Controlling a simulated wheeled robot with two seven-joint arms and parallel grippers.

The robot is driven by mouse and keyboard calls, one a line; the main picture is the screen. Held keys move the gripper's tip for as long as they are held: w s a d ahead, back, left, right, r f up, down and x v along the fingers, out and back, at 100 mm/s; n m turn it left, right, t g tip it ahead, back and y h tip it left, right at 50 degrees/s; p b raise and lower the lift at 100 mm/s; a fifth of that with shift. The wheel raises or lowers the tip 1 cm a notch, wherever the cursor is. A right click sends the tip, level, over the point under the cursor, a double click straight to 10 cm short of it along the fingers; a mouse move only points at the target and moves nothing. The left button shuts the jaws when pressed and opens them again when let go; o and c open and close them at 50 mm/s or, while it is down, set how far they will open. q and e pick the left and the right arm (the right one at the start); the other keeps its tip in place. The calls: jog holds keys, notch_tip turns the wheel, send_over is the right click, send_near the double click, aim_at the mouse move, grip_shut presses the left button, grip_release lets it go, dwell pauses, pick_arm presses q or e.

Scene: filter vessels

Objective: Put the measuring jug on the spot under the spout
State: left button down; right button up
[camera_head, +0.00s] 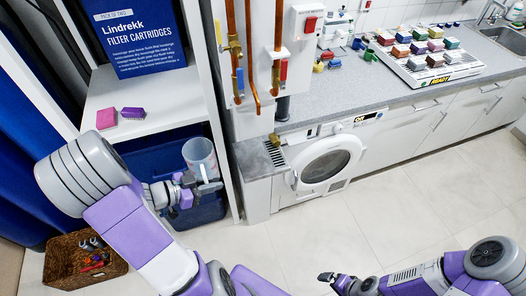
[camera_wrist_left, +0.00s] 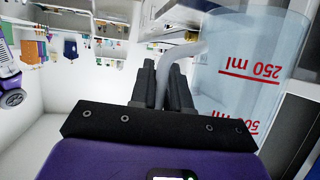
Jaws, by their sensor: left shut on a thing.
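The measuring jug (camera_head: 200,155) is a clear cup with red markings in the wrist view (camera_wrist_left: 245,65). My left gripper (camera_head: 208,187) is shut on its handle (camera_wrist_left: 163,75), with the jug beside the fingers. In the head view the jug is held in front of the white shelf unit.
A blue bin (camera_head: 190,215) and wicker basket (camera_head: 80,268) stand low at left. The middle floor is clear.

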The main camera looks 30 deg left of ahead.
pick_arm(q)
jog(key=r+b+x, duration=0.1)
jog(key=b+x, duration=0.1)
jog(key=x, duration=0.6)
jog(key=w+d+r+b+x, duration=0.1)
jog(key=r+b+x, duration=0.1)
jog(key=x, duration=0.7)
jog(key=shift+w+r, duration=0.15)
jog(key=shift+w, duration=0.2)
jog(key=shift+b, duration=0.35)
jog(key=c, duration=1.1)
grip_release()
